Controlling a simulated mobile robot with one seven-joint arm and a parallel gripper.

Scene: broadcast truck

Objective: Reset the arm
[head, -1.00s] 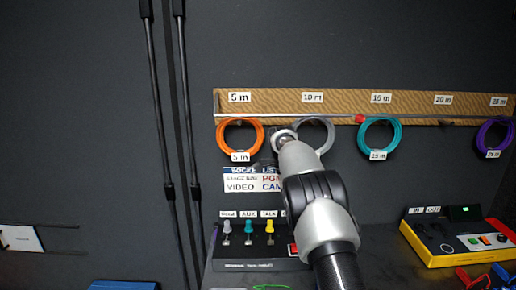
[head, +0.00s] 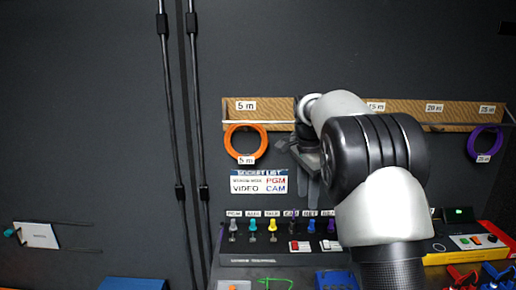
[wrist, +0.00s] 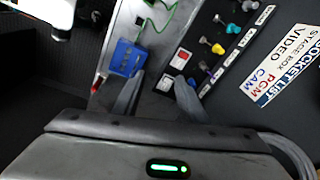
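My arm reaches up in the right half of the head view, its elbow large and close to the camera. My gripper (head: 314,188) hangs in front of the wall, right of the socket list sign, with its fingers pointing down. In the wrist view its two grey fingers (wrist: 158,94) stand apart with nothing between them, so it is open and empty. My arm hides the middle of the hanging rail and whatever hangs there.
An orange coil (head: 246,143) and a purple coil (head: 485,143) hang on the wooden rail (head: 275,104). The socket list sign (head: 259,181) is below. A panel (head: 262,247) with coloured plugs and a yellow-edged box (head: 440,259) stand on the desk. Black rods (head: 172,100) run down the left wall.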

